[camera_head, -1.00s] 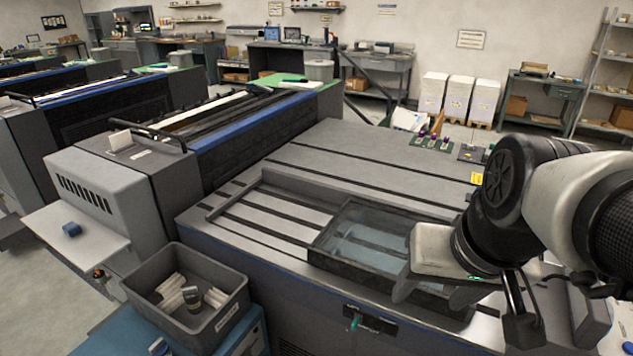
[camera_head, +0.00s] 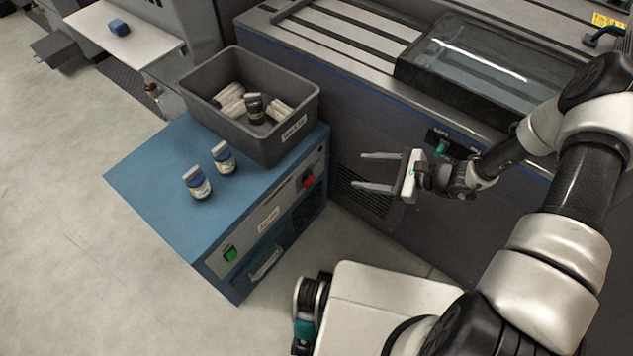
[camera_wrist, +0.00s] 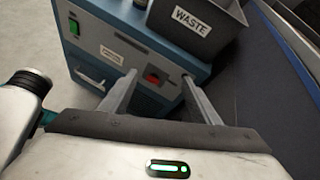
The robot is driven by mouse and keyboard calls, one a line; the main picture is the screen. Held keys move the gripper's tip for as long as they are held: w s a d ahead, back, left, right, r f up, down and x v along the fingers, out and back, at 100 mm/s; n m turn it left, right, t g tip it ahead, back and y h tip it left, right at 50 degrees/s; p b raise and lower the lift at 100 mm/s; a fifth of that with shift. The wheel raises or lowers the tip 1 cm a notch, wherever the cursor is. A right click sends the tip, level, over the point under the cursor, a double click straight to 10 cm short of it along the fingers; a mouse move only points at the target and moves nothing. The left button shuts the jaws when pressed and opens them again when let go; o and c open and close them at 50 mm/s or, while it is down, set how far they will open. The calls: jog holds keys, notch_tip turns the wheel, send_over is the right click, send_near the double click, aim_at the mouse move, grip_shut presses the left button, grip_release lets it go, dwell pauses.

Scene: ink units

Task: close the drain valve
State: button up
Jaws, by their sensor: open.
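A small teal handle (camera_head: 440,148), which looks like the drain valve, sits on a dark labelled plate on the machine's side, below the clear-covered tray (camera_head: 408,75). Its label is too small to read, and my wrist partly hides the plate. My gripper (camera_head: 360,170) is open and empty, to the left of and slightly below the handle. Its fingers point left, away from the handle and towards the blue cabinet. In the wrist view the open fingers (camera_wrist: 158,80) show the cabinet front beyond them, and the handle is not in view.
A blue cabinet (camera_head: 150,170) with a red switch (camera_head: 308,181) and green button (camera_head: 231,254) stands left of my gripper. On it are two small jars (camera_head: 197,184) and a grey waste bin (camera_head: 200,95) holding several containers. Open floor lies at the left.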

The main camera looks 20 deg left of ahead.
notch_tip(320, 180, down, 13)
jog(key=s+a+m+t+b, duration=0.1)
jog(key=m+t+b, duration=0.1)
jog(key=m, duration=0.3)
jog(key=b, duration=0.4)
send_near(310, 181)
jog(key=x, duration=0.7)
jog(key=shift+a+f, duration=0.2)
jog(key=shift+a, duration=0.2)
jog(key=c, duration=1.1)
jog(key=shift+t, duration=0.3)
